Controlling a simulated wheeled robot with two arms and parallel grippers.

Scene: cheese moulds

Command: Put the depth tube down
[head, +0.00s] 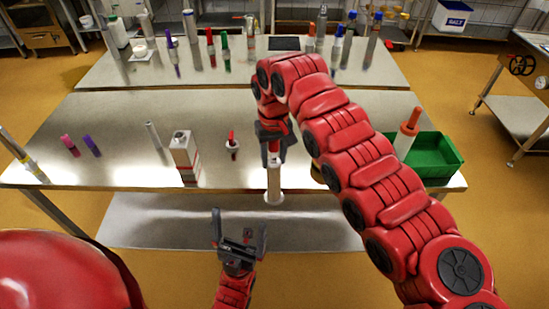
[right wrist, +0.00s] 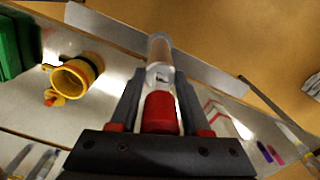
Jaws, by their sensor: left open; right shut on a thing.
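The depth tube (head: 274,183) is a clear, pale tube with a red upper part and a wider foot. It hangs below my right gripper (head: 273,143), near upright, at the front edge of the near table (head: 105,172). In the right wrist view my right gripper (right wrist: 160,100) is shut on the tube's red part (right wrist: 161,113), and the clear part (right wrist: 158,55) points away. I cannot tell whether the foot touches the table. My left gripper (head: 239,240) is open and empty, low in front of the table.
A white carton (head: 184,153) and a small red-topped item (head: 232,146) stand left of the tube. A green bin (head: 437,155) and an orange-handled item (head: 407,133) are at the right. A yellow-black cup (right wrist: 75,78) shows in the right wrist view. Bare table lies between these.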

